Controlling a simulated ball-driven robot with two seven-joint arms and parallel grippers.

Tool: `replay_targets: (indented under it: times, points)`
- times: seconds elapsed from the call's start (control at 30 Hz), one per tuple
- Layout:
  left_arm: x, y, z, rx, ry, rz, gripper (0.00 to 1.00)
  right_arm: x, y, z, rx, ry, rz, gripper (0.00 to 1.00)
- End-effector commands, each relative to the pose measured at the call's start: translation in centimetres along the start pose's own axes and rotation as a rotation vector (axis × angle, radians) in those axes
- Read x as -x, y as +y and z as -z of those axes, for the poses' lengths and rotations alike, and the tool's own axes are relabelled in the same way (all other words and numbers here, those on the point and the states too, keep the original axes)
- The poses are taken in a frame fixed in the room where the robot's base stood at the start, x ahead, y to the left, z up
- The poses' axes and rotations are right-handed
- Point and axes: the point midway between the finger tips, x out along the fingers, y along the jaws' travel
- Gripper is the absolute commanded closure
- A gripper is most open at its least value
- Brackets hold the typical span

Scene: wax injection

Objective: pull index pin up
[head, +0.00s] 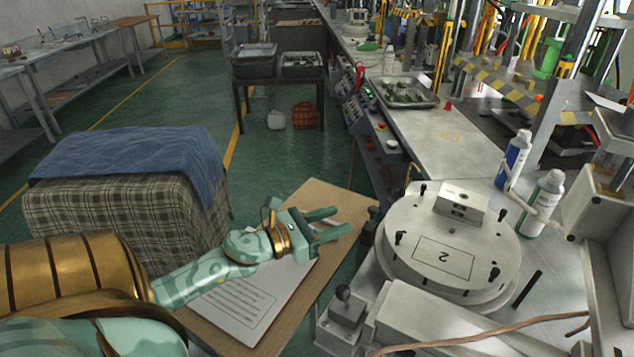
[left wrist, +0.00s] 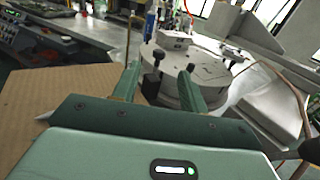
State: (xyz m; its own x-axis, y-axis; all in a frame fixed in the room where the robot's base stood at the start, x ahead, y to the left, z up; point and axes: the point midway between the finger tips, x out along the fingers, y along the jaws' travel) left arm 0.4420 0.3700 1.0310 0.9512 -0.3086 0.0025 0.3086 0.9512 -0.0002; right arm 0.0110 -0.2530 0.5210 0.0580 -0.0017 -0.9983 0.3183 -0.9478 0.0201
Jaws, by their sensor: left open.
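The round metal mould plate (head: 450,238), marked with a 2, lies flat on the bench. A dark upright pin with a rounded top (head: 371,226), which looks like the index pin, stands at the plate's left edge. It also shows in the left wrist view (left wrist: 152,82), framed between the fingers and beyond their tips. My left gripper (head: 343,222) is open and empty, pointing right toward this pin, with a small gap between them. A second black ball knob (head: 343,293) sits on a metal block nearer the front. My right gripper is not in view.
A brown board (head: 325,199) with a printed sheet (head: 240,305) lies below my left arm. Several black pins stand on the plate, with a metal block (head: 461,202) at its back. Bottles (head: 541,203) stand behind right. A copper tube (head: 480,335) crosses the front.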

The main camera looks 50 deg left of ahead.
Motion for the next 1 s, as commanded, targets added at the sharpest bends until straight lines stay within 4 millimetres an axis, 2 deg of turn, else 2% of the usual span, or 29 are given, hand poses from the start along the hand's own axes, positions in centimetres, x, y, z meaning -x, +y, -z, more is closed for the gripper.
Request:
replay_targets:
  times: [0.1, 0.3, 0.87, 0.93, 1.0]
  points:
    - [2.2, 0.0, 0.2, 0.001, 0.002, -0.001, 0.57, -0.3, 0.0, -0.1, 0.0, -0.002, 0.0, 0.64]
    - [3.8, 0.0, 0.0, -0.001, 0.0, -0.001, 0.57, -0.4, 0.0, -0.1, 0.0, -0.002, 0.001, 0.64]
    - [3.8, 0.0, -0.1, -0.001, -0.001, 0.0, 0.57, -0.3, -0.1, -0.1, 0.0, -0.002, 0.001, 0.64]
    - [3.8, 0.0, -0.6, -0.002, -0.003, 0.0, 0.57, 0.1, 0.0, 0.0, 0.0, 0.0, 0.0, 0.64]
    - [3.9, 0.0, -2.0, -0.004, -0.009, 0.0, 0.57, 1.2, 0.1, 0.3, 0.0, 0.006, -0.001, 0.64]
